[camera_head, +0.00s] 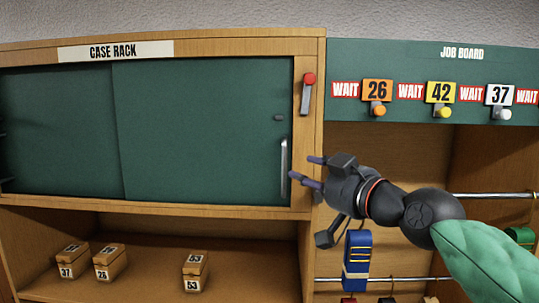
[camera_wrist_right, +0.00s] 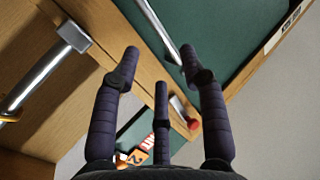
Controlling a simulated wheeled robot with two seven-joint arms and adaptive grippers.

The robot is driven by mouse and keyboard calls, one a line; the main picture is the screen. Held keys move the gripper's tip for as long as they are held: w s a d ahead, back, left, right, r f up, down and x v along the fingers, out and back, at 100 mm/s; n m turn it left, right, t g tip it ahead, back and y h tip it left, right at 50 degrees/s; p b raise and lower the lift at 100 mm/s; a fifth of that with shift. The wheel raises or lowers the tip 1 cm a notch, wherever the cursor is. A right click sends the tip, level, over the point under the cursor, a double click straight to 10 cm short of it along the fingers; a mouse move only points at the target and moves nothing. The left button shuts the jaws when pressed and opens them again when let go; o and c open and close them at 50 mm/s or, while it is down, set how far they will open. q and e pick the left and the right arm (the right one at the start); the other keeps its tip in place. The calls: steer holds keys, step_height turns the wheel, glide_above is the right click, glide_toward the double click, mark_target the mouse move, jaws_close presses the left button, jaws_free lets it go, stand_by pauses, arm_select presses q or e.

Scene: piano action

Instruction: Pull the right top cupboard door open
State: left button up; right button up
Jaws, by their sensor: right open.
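The right top cupboard door (camera_head: 200,130) is a dark green panel in the wooden cabinet marked CASE RACK. It is closed, its right edge at the wooden frame. Its upright silver bar handle (camera_head: 284,165) is near that edge; the bar (camera_wrist_right: 160,28) also shows in the right wrist view, between the two upper fingertips. My right gripper (camera_head: 304,168) is open and empty, just right of the handle, its fingers pointing left. In the right wrist view the three dark fingers (camera_wrist_right: 160,52) are spread, and contact with the handle cannot be told. My left gripper is not in view.
A red-tipped lever (camera_head: 308,92) is on the frame post above my gripper. The job board (camera_head: 420,55) with numbered tags is at right. Below are small numbered boxes (camera_head: 195,270), a blue strap-like item (camera_head: 357,262) and metal rails (camera_head: 495,195).

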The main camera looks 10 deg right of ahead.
steer(key=p, duration=0.2)
glide_above(285, 192)
steer(key=shift+s+d+r, duration=0.25)
steer(key=shift+s+d, duration=0.05)
steer(key=shift+d, duration=0.05)
steer(key=shift+p+x, duration=0.45)
steer(key=shift+x, duration=0.4)
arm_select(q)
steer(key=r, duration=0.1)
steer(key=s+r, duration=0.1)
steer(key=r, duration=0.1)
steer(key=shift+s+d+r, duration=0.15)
arm_select(e)
steer(key=shift+s+d, duration=0.1)
steer(key=shift+s, duration=0.1)
jaws_close()
